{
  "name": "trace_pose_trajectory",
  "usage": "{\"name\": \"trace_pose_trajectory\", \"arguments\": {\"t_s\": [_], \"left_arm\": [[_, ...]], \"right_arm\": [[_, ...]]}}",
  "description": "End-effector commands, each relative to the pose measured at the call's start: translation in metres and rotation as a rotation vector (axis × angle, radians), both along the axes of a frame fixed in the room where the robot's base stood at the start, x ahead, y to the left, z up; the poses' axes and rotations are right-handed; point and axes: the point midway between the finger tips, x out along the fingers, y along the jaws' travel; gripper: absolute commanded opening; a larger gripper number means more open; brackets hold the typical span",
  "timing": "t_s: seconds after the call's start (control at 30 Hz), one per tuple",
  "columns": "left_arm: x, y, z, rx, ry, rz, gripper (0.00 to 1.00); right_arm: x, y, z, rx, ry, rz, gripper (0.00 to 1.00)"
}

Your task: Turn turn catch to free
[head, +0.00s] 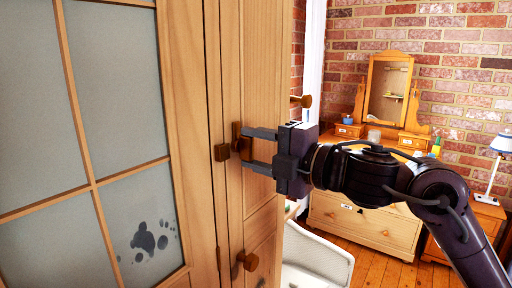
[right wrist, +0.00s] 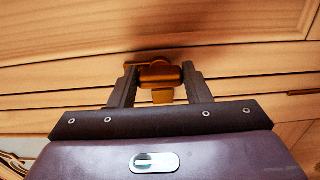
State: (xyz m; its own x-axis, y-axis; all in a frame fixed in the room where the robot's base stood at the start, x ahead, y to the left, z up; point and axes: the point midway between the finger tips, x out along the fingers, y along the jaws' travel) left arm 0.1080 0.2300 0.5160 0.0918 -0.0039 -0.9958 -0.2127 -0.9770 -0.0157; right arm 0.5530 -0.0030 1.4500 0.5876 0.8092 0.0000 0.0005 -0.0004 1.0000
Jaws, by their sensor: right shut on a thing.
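The turn catch (head: 236,134) is a small brown piece on the wooden cabinet front, by the seam between the glazed door and the narrow panel. A square brown block (head: 221,152) sits beside it at the seam. In the right wrist view the catch (right wrist: 160,74) shows orange-brown between the fingers. My right gripper (head: 250,150) reaches in from the right and is shut on the catch, with a finger on each side of it. The fingertips partly hide the catch. My left gripper is in neither view.
The glazed door (head: 120,130) fills the left. A white chair (head: 318,258) stands below right. A dresser with mirror (head: 370,222) and a lamp (head: 500,150) stand behind my right arm.

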Motion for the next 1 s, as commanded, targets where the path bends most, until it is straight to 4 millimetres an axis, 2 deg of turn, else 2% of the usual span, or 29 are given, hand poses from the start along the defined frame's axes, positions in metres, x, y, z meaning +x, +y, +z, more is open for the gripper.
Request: {"name": "trace_pose_trajectory", "arguments": {"t_s": [0.47,0.5,0.67,1.0], "left_arm": [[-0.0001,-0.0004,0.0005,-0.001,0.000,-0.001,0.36],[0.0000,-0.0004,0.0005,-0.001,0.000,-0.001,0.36],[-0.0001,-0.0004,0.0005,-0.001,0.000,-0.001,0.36],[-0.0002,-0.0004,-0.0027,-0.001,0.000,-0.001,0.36]], "right_arm": [[0.0004,-0.0004,0.0000,0.011,0.013,-0.002,0.21],[0.0005,-0.0004,0.0000,0.011,0.013,-0.002,0.45],[0.0004,-0.0003,-0.0002,0.009,0.013,-0.001,0.65],[-0.0020,-0.0041,-0.0012,0.008,0.010,-0.002,0.65]]}}
